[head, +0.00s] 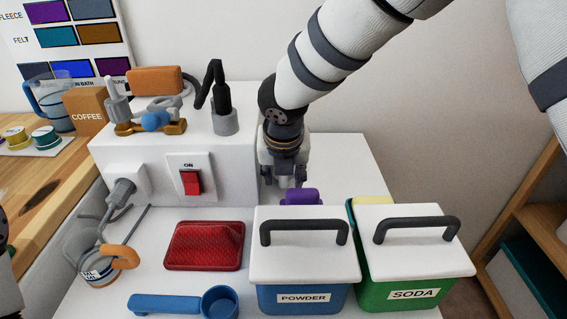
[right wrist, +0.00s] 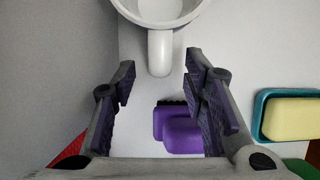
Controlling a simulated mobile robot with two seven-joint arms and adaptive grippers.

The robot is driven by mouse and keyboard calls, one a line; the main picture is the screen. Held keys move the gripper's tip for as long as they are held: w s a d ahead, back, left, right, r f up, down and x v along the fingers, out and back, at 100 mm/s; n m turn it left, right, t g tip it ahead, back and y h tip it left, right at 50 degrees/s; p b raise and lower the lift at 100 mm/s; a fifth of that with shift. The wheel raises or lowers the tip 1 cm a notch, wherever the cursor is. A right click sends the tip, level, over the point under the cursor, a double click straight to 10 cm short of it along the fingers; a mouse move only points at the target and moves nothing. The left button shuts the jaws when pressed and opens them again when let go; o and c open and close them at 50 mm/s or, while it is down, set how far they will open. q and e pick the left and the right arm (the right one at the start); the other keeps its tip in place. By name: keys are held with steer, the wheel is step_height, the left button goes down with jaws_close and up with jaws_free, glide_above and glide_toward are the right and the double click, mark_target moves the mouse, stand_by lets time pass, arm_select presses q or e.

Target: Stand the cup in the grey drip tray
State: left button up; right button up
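A white cup (right wrist: 160,48) shows at the top of the right wrist view, cut off by the frame, with its handle towards my gripper. In the head view I cannot make the cup out behind my right gripper (head: 284,182). That gripper points down by the white housing's right side. In the right wrist view its fingers (right wrist: 160,66) are open and apart, with the end of the handle between them and no clear contact. No grey drip tray can be made out. Only dark slivers of my left arm show at the head view's left edge.
A purple brush (right wrist: 182,130) lies near the gripper, beside a yellow block (right wrist: 290,118) in a teal dish. The powder box (head: 303,270) and soda box (head: 415,268) stand in front. The white housing (head: 150,160) is left, with a red ribbed piece (head: 205,245) before it.

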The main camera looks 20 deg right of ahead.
mark_target(283, 190)
steer(key=x, duration=0.3)
steer(key=shift+r, duration=0.15)
jaws_close()
